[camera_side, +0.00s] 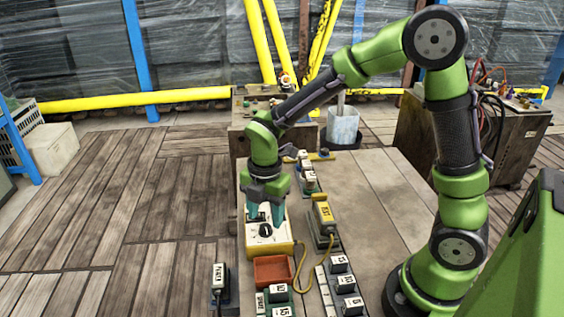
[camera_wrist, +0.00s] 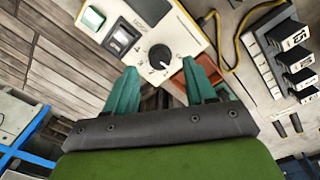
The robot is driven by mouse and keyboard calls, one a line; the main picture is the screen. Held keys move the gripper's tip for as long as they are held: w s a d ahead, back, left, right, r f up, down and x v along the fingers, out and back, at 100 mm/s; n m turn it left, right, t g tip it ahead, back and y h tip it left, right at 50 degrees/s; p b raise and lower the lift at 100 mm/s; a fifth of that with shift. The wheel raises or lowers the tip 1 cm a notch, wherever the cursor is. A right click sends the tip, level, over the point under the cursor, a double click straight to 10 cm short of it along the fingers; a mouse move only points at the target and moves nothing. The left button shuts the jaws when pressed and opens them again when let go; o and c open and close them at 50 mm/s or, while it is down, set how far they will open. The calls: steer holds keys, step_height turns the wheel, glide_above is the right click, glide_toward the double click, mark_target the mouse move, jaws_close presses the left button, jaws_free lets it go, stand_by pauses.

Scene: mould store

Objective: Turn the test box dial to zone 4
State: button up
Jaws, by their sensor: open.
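The test box (camera_side: 282,249) is cream with a yellow lower edge and sits on the bench. In the wrist view the dial appears between and slightly beyond the fingertips (camera_wrist: 159,67). Whether they touch it cannot be told.
A red tray (camera_side: 273,270) stands just in front of the box. A yellow unit (camera_side: 325,214) with a yellow cable stands right of it. Numbered blocks (camera_side: 345,284) line the front right, and a labelled black block (camera_side: 219,278) the front left. The bench's middle right is clear.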

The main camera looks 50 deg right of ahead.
mark_target(265, 230)
steer(key=shift+f, duration=1.4)
steer(key=shift+c, duration=0.3)
jaws_close()
